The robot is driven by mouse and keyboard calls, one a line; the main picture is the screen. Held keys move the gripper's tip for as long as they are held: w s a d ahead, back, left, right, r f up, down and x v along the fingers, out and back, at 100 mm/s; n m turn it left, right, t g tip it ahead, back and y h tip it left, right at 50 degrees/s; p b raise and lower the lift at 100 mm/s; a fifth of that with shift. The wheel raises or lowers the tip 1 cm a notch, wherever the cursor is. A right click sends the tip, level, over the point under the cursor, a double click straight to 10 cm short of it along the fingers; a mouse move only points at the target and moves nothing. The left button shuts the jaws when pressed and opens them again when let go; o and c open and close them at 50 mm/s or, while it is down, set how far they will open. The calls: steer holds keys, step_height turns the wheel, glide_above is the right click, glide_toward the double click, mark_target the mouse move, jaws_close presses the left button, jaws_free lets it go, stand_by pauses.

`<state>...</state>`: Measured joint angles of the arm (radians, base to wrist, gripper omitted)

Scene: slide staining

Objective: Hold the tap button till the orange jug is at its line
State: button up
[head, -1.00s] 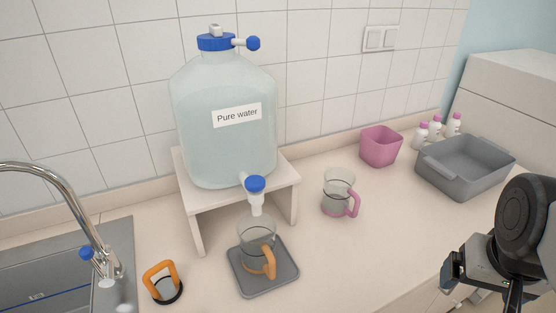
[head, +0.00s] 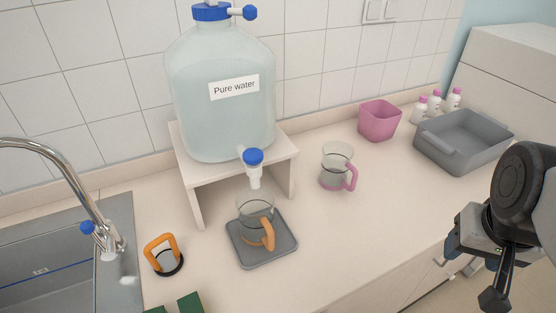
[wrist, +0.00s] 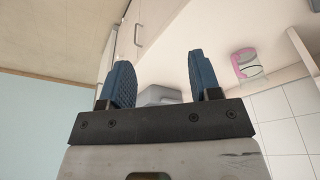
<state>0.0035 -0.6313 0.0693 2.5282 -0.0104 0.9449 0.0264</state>
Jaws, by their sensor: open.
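The orange-handled jug (head: 252,230) stands on a grey tray (head: 283,245) under the tap of the big "Pure water" bottle (head: 205,115). It is clear, with a dark line around it; no water can be made out in it. The blue tap button (head: 253,157) is on top of the white spout, above the jug's mouth. My gripper is at the right edge in the head view, far from the tap. In the wrist view my gripper (wrist: 162,85) is open, its two blue fingers apart with nothing between them.
A pink-handled jug (head: 337,168) stands right of the bottle's stand (head: 188,175). Behind are a pink tub (head: 379,121), grey basin (head: 462,143) and several pink-capped bottles (head: 437,101). Left are an orange-handled item (head: 164,256) and the sink (head: 60,240). The counter's right front is clear.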

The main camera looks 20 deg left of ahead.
steer(key=shift+w+a+r, duration=0.35)
steer(key=shift+a, duration=0.05)
steer(key=c, duration=0.5)
steer(key=w+a+r, duration=0.1)
steer(key=a, duration=0.1)
steer(key=w+a+r+m, duration=0.1)
steer(key=w+a+r, duration=0.1)
steer(key=w+a+r+m, duration=0.1)
steer(key=w+a+r, duration=0.1)
steer(key=shift+a+g, duration=0.3)
jaws_close()
steer(key=w+a+r+m+g, duration=0.1)
steer(key=a+r+m, duration=0.2)
steer(key=a, duration=1.3)
steer(key=w+a+r+m+g, duration=0.1)
steer(key=w+a+r+m, duration=0.1)
steer(key=a+r, duration=0.8)
steer(key=shift+a+r+m, duration=0.15)
steer(key=shift+a+m, duration=0.75)
steer(key=shift+a, duration=2.35)
